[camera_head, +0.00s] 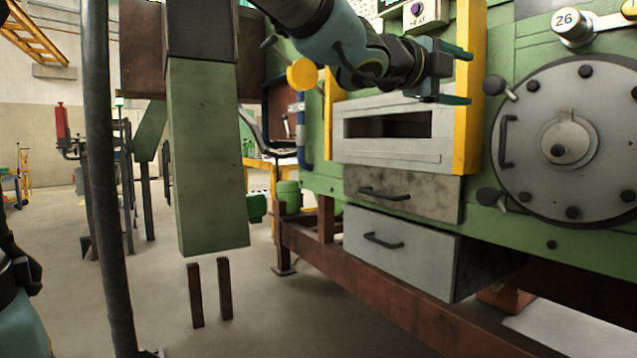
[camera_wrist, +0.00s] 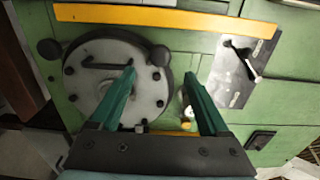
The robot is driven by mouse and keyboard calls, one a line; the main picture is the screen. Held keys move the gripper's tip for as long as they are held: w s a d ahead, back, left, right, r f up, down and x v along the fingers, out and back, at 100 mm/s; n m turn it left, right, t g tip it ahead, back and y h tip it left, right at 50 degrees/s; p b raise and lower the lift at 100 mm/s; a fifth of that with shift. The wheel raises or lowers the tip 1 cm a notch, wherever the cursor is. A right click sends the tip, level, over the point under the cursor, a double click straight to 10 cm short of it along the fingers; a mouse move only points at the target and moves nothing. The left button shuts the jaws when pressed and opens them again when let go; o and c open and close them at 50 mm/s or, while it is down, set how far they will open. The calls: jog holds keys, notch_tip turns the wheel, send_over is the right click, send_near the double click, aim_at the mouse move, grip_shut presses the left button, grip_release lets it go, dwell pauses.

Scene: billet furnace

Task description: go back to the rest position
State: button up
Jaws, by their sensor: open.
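My gripper (camera_head: 459,75) is at the top centre-right of the head view, on my teal and dark arm. Its two green fingers are spread apart with nothing between them. It is in the air in front of the furnace front, above and right of the rectangular slot (camera_head: 388,125). In the wrist view my gripper (camera_wrist: 160,90) shows both fingers apart and empty. The round bolted hatch (camera_wrist: 118,85) is behind the left finger there.
The round hatch (camera_head: 567,141) has a handle and knobs. Below the slot are an upper drawer (camera_head: 425,190) and a lower drawer (camera_head: 400,250) that sticks out. A yellow vertical bar (camera_head: 470,90) stands beside the slot. Floor (camera_head: 75,270) is open at left.

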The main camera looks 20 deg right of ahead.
jog(key=w+a+f+n+t+y, duration=0.3)
jog(key=w+a+f+n+y, duration=0.2)
jog(key=w+a+f+n, duration=0.55)
jog(key=w+a+f+n+t+y, duration=0.2)
jog(key=w+a+f+n+y, duration=0.4)
jog(key=w+a+f, duration=0.5)
jog(key=s+a+f+n+g+y, duration=0.35)
jog(key=a+f+n, duration=0.35)
jog(key=a+f, duration=0.6)
jog(key=s+a+f+n+g+y, duration=0.3)
jog(key=s+a+f+n+g, duration=0.2)
jog(key=s+a+f+n, duration=0.55)
notch_tip(320, 180, up, 28)
jog(key=s+a+m+p, duration=0.1)
jog(key=s+m+p, duration=0.1)
jog(key=p, duration=2.6)
jog(key=shift+r, duration=0.15)
jog(key=shift+t, duration=0.25)
